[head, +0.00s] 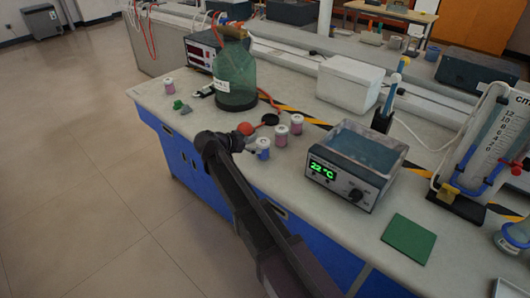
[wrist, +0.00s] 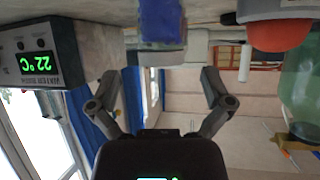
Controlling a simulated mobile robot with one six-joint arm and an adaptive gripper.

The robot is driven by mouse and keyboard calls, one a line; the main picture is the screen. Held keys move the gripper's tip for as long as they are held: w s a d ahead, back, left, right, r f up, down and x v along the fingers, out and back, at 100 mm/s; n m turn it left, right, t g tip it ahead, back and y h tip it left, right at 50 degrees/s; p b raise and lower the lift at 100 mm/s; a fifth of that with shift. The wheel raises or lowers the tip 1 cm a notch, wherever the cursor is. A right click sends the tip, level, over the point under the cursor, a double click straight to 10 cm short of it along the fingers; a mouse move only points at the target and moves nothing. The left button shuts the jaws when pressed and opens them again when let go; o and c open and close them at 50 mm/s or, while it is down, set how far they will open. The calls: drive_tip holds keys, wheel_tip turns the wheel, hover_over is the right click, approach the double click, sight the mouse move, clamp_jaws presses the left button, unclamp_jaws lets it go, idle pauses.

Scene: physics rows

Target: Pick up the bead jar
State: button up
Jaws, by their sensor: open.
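A small jar with blue contents and a white lid (head: 263,143) stands near the front edge of the bench in the head view. A blue jar-like body (wrist: 162,22) shows at the top of the upside-down wrist view, in line with the gap between my fingers. Similar jars with pink contents stand close behind it (head: 281,137) (head: 296,125), and another is farther left (head: 168,88). My gripper (head: 246,142) is just left of the blue jar. In the wrist view my gripper (wrist: 160,78) is open, with nothing between its fingers.
A water bath (head: 350,165) reading 22 °C stands to the right. A large green bottle (head: 235,75) is behind. A red-orange object (head: 246,128) lies close to my gripper. A green mat (head: 409,238) and white foam box (head: 350,82) are on the bench.

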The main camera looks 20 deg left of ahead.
sight(258, 145)
drive_tip(key=shift+f, duration=0.1)
drive_tip(key=shift+b+x, duration=1.15)
drive_tip(key=shift+x, duration=0.9)
drive_tip(key=shift+w+d+f, duration=0.25)
drive_tip(key=shift+w+d, duration=0.05)
drive_tip(key=shift+c, duration=0.2)
drive_tip(key=c, duration=1.1)
drive_tip(key=shift+r, duration=0.2)
